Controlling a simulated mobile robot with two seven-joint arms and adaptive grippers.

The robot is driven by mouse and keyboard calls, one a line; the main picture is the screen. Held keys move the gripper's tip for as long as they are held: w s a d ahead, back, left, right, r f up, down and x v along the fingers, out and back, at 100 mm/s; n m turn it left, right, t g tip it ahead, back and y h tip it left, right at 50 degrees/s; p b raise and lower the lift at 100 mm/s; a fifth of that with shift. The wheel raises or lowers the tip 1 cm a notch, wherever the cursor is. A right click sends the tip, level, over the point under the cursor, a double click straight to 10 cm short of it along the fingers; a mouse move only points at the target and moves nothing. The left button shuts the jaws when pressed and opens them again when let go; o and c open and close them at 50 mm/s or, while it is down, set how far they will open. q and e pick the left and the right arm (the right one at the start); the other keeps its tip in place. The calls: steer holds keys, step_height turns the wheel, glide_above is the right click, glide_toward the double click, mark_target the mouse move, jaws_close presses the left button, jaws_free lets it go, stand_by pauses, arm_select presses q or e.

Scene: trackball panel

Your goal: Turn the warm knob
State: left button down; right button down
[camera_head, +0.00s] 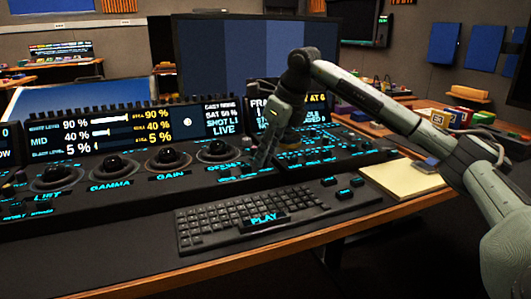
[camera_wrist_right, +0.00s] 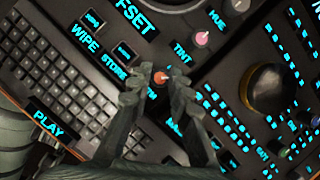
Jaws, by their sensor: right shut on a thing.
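The warm knob (camera_wrist_right: 160,78) is a small orange-red knob on the dark trackball panel (camera_head: 220,180), and its label is mostly hidden by my fingers. In the right wrist view my right gripper (camera_wrist_right: 161,80) has its fingertips on either side of the knob, shut on it. In the head view the right gripper (camera_head: 265,150) points down at the panel, right of the offset trackball, and hides the knob. My left gripper is in neither view.
A pink knob (camera_wrist_right: 202,38) stands close by near the TINT label. A large dark ball (camera_wrist_right: 270,88) lies to the right of it. A keyboard (camera_head: 250,215) sits in front of the panel. A yellow notepad (camera_head: 400,178) lies on the right.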

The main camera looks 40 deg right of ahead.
steer(key=c, duration=1.4)
jaws_free()
